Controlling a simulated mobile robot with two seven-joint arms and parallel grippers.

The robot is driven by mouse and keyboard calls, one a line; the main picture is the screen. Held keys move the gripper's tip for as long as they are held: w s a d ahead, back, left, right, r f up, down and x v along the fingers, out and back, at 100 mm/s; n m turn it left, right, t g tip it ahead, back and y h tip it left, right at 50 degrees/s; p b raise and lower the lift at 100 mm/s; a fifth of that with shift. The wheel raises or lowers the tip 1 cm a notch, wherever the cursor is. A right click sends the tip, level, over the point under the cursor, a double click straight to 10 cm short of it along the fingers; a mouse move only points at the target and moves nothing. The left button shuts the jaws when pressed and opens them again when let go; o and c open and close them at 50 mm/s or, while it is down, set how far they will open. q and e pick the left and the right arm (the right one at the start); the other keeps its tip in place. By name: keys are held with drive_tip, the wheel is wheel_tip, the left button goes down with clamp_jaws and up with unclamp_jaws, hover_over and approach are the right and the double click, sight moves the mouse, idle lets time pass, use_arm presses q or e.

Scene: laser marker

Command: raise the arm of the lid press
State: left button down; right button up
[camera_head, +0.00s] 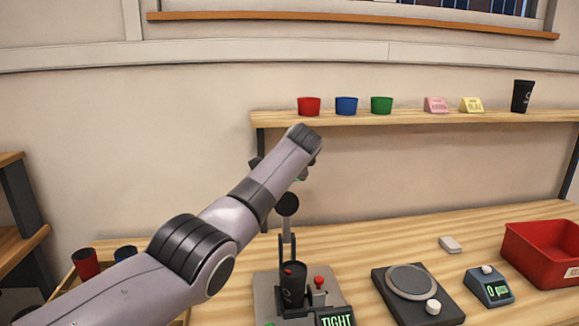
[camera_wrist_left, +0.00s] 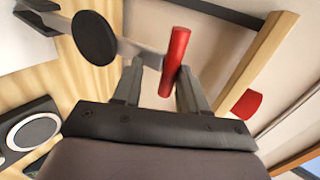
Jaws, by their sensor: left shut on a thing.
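The lid press (camera_head: 265,292) stands on the table at the lower middle of the head view, with a black cup (camera_head: 292,290) on it. Its black round disc (camera_head: 287,204) is high above the cup, clearly apart from it. The disc also shows in the left wrist view (camera_wrist_left: 94,38), on a grey arm with a red handle (camera_wrist_left: 175,62). My left gripper (camera_wrist_left: 160,74) is shut on that red handle. In the head view, my left forearm and wrist hide most of the handle and the fingers. My right gripper is not in view.
A display reading TIGHT (camera_head: 337,319) and a red button (camera_head: 319,282) are at the press. To its right are a dark plate device (camera_head: 447,305), a small meter (camera_head: 489,287) and a red bin (camera_head: 545,255). A shelf (camera_head: 420,117) with cups runs behind.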

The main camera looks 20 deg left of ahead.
use_arm(q)
wheel_tip(320, 180, down, 2)
drive_tip(key=shift+s+a, duration=0.1)
drive_tip(key=shift+s, duration=0.05)
drive_tip(key=c, duration=1.1)
unclamp_jaws()
drive_tip(key=shift+o, duration=0.2)
drive_tip(key=w+r+b+v, duration=0.1)
drive_tip(key=b+v, duration=0.1)
drive_tip(key=v, duration=0.5)
drive_tip(key=shift+s+r, duration=0.25)
drive_tip(key=shift+s, duration=0.05)
